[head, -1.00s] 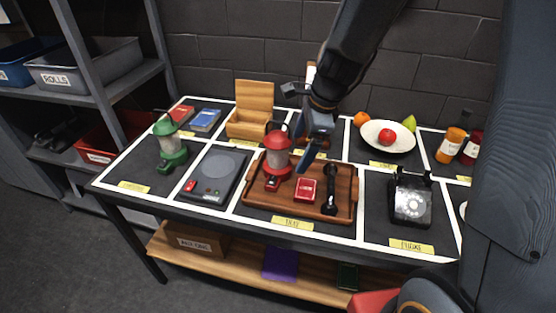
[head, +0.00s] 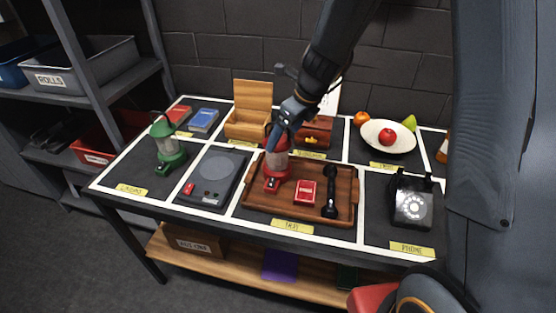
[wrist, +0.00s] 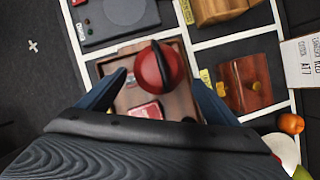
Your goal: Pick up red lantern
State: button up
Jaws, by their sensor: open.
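The red lantern (head: 276,165) stands upright at the left back part of the wooden tray (head: 290,212). In the wrist view its round red top (wrist: 157,66) with a dark handle shows between and just beyond my fingertips. My gripper (head: 280,131) is at the lantern's top in the head view and hides part of it. In the wrist view my gripper (wrist: 163,80) is open, one blue finger on each side of the lantern. I cannot tell whether a finger touches it.
On the tray also lie a red box (head: 305,191) and a black handset (head: 330,192). A green lantern (head: 167,148) stands at the left, beside a dark scale-like device (head: 213,177). Behind are a wooden box (head: 248,122) and a reddish chest (head: 316,133). A black phone (head: 411,205) is at the right.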

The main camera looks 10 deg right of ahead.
aim_at(275, 155)
jog(key=shift+x, duration=3.2)
jog(key=shift+s+a+r, duration=0.1)
jog(key=shift+a, duration=0.1)
jog(key=c, duration=2)
